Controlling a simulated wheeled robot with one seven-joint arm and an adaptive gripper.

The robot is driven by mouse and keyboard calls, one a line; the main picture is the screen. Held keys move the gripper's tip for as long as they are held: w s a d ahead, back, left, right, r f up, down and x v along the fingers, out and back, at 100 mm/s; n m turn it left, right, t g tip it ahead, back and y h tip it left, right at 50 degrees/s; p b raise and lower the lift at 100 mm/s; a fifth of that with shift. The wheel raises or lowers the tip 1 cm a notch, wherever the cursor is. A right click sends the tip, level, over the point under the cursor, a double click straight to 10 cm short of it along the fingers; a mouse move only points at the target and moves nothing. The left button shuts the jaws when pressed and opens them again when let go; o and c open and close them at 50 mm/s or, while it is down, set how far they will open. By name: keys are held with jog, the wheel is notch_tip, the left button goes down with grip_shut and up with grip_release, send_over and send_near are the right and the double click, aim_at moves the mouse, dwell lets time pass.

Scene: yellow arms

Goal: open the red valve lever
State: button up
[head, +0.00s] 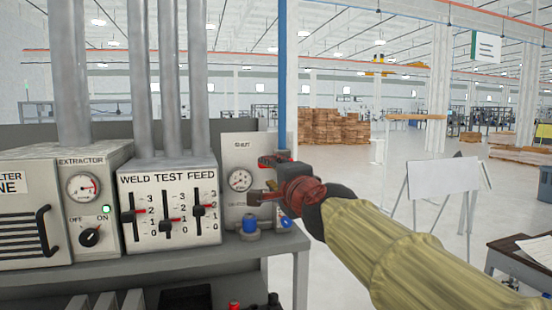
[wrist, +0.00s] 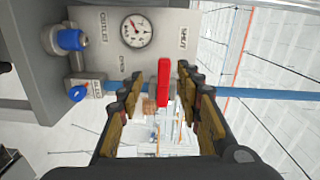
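The red valve lever (wrist: 163,82) shows in the wrist view as a flat red bar, crosswise to the blue pipe (wrist: 225,92). My gripper (wrist: 160,98) is open, with one finger on each side of the lever. A gap shows between the lever and the fingers. In the head view my gripper (head: 262,178) is in front of the panel (head: 236,152) with the round gauge. There the lever is hard to tell apart from the reddish gripper.
Blue knobs (head: 250,223) stand below the gauge. The weld test feed box (head: 170,208) with sliders is to the left on the grey bench (head: 180,258). A white board on a stand (head: 443,177) is to the right, with open floor beyond.

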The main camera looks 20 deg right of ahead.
jog(key=shift+m+h, duration=0.3)
jog(key=shift+m, duration=0.4)
jog(key=w, duration=0.8)
jog(key=shift+d+r+b, duration=0.25)
jog(key=shift+d+b, duration=0.05)
jog(key=shift+d, duration=0.1)
jog(key=shift+c, duration=0.6)
jog(key=c, duration=0.8)
